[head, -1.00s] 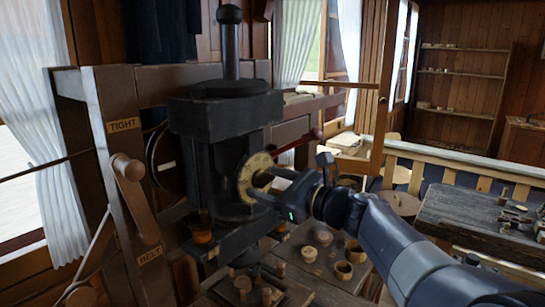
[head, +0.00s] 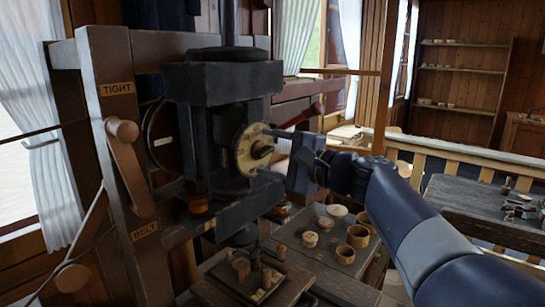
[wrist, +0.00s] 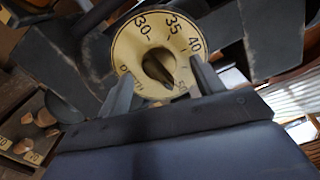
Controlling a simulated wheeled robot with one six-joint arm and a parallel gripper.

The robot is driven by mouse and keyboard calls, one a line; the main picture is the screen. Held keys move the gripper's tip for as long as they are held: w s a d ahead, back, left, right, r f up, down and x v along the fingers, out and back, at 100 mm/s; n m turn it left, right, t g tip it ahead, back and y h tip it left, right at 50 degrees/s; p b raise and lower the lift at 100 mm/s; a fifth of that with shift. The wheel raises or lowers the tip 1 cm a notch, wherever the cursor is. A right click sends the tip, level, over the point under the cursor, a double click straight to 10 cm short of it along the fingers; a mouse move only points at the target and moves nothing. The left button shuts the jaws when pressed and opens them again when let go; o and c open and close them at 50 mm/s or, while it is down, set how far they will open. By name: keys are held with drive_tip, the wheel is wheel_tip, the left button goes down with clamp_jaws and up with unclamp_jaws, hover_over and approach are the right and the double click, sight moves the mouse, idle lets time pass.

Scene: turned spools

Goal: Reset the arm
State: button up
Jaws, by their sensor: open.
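My gripper (head: 267,153) is open in the head view, in front of the pale numbered dial (head: 243,152) on the dark machine. Its two fingers point left, one above and one below the dial's dark centre knob. In the wrist view the dial (wrist: 128,48) fills the top middle, with 30, 35 and 40 readable. Its dark pointer knob (wrist: 158,66) lies between my two fingers (wrist: 160,72), with a gap on both sides. Nothing is held. I cannot tell how far the fingertips are from the dial face.
The dark machine (head: 222,85) stands on a wooden frame with a crank handle (head: 130,165) at left. Several turned cups and spools (head: 345,254) stand on the bench below. Another bench (head: 470,200) is at right.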

drive_tip(key=n, duration=0.4)
drive_tip(key=shift+b, duration=0.3)
drive_tip(key=n, duration=0.3)
drive_tip(key=shift+r+n, duration=0.15)
drive_tip(key=shift+n, duration=0.25)
